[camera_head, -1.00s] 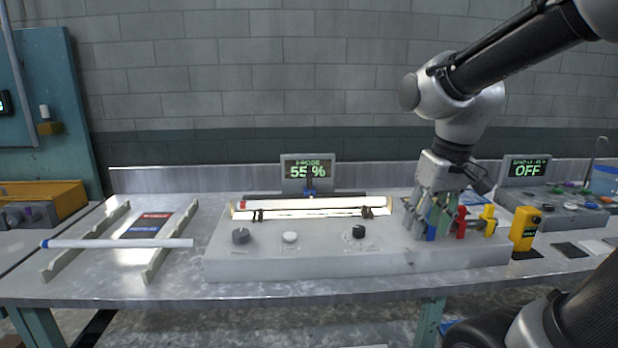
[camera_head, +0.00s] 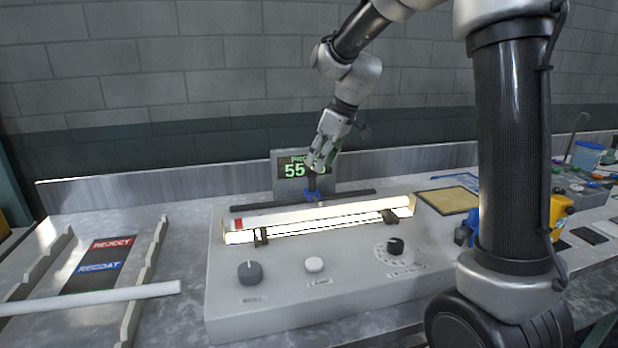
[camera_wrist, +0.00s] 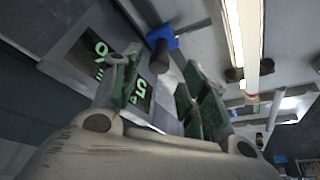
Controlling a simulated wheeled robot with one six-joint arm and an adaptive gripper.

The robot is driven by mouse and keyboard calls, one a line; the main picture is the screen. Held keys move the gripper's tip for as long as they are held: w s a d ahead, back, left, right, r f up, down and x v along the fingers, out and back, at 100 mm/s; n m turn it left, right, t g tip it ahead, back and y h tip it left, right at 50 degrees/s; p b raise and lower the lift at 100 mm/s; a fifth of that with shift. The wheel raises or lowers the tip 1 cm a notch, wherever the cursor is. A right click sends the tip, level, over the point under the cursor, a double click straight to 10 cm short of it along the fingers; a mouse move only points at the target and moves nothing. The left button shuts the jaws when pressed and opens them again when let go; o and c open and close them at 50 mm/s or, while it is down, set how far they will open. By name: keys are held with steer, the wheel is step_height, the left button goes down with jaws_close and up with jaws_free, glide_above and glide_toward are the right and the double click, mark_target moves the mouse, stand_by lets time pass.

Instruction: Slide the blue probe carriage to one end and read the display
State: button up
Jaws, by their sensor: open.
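The blue probe carriage (camera_head: 308,191) sits near the middle of a dark rail (camera_head: 350,194) behind the lit glass tube (camera_head: 325,213). A dark post stands up from the carriage. In the wrist view the blue carriage (camera_wrist: 162,37) and its dark post (camera_wrist: 159,60) lie just beyond my fingers, between the two sides. My gripper (camera_head: 318,168) is open and points down just above the carriage, around or close to the post; contact cannot be told. It also shows in the wrist view (camera_wrist: 155,90). The display (camera_head: 290,168) shows green "55", its right part hidden by my gripper.
The grey console (camera_head: 300,300) carries a dark knob (camera_head: 249,272), a white button (camera_head: 314,264) and a black dial (camera_head: 395,246). My arm hides part of the right side.

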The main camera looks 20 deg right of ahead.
mark_target(314, 172)
steer(key=shift+a+f+n, duration=0.1)
steer(key=shift+f+n, duration=0.2)
steer(key=x, duration=0.7)
steer(key=shift+w+f, duration=0.1)
jaws_close()
steer(key=shift+a, duration=0.1)
